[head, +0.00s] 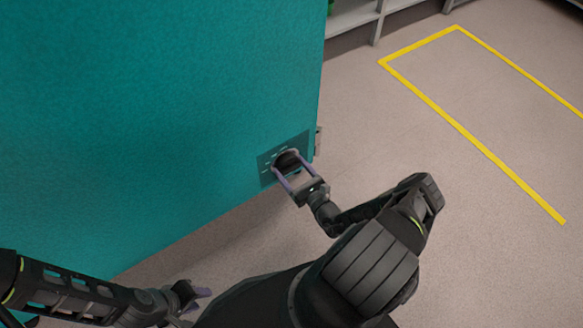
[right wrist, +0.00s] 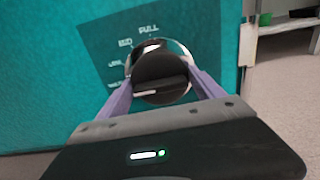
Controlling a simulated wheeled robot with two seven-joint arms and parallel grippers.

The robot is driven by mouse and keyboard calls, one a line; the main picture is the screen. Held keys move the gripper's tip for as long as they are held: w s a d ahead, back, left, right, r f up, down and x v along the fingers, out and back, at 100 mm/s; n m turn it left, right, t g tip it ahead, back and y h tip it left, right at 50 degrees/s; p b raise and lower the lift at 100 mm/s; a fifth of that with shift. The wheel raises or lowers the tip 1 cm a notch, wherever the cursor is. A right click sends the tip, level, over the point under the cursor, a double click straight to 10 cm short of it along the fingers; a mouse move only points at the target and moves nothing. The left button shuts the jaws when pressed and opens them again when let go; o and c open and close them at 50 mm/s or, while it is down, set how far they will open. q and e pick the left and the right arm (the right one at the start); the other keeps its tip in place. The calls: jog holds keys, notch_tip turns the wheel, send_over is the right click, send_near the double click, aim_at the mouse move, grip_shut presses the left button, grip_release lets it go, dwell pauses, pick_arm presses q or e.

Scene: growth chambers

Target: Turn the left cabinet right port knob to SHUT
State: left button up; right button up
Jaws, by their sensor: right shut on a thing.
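The port knob (head: 287,160) is dark and round, on a darker label panel (head: 266,170) low on the right part of the teal cabinet (head: 160,110). In the right wrist view the knob (right wrist: 160,75) has a shiny rim and a raised grip bar. Printed words ring it; FULL and MID can be read at its top and upper left, the lower left ones are too blurred. My right gripper (head: 284,172) is shut on the knob, with a purple finger on each side. My left gripper (head: 197,299) is at the bottom, away from the cabinet; its opening is unclear.
A small metal bracket (head: 318,141) is on the cabinet's right edge. Yellow tape (head: 470,143) marks a rectangle on the open floor at right. Grey shelving (head: 352,14) stands at the back. The floor right of the cabinet is clear.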

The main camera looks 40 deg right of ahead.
dwell(0.4)
jog(key=o, duration=1.1)
jog(key=shift+s+a+p, duration=0.1)
jog(key=shift+s+p, duration=0.45)
jog(key=shift+s, duration=3.35)
